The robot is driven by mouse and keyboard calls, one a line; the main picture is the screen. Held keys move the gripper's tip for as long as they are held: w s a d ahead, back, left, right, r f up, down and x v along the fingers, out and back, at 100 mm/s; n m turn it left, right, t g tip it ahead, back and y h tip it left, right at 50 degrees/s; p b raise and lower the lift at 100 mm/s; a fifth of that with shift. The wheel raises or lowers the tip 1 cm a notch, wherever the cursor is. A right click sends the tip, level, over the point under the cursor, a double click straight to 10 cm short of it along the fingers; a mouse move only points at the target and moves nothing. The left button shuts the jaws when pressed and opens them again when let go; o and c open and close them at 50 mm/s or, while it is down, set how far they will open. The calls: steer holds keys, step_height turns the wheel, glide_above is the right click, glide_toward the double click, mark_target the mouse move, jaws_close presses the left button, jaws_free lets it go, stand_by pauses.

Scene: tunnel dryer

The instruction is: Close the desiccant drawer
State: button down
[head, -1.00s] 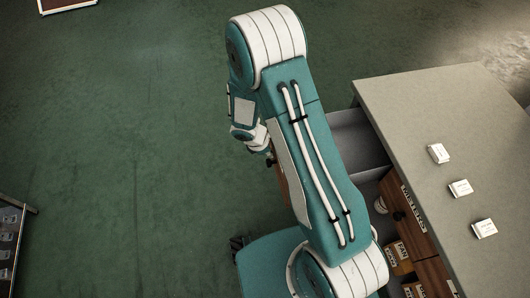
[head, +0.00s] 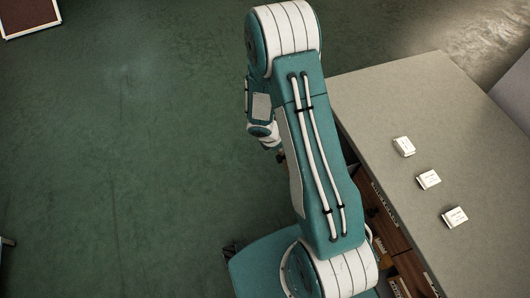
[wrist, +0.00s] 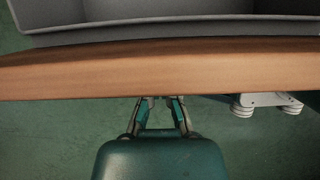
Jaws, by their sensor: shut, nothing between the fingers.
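The drawer shows in the wrist view as a wooden front (wrist: 160,72) with a grey tray (wrist: 190,30) behind it, its inside visible from above, so it stands open. My gripper (wrist: 160,99) is shut and empty, with its fingertips at the near side of the wooden front. I cannot tell whether they touch it. In the head view my gripper (head: 281,157) is small beside my arm, and my arm hides most of the drawer.
The grey-topped cabinet (head: 365,100) stands at the right with three small white boxes (head: 428,180) on top. Wooden fronts (head: 385,218) and stored items (head: 380,247) show below its edge. A brown-panelled object (head: 30,17) lies at the top left.

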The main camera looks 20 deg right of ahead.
steer(key=d, duration=1.5)
steer(key=shift+d, duration=0.1)
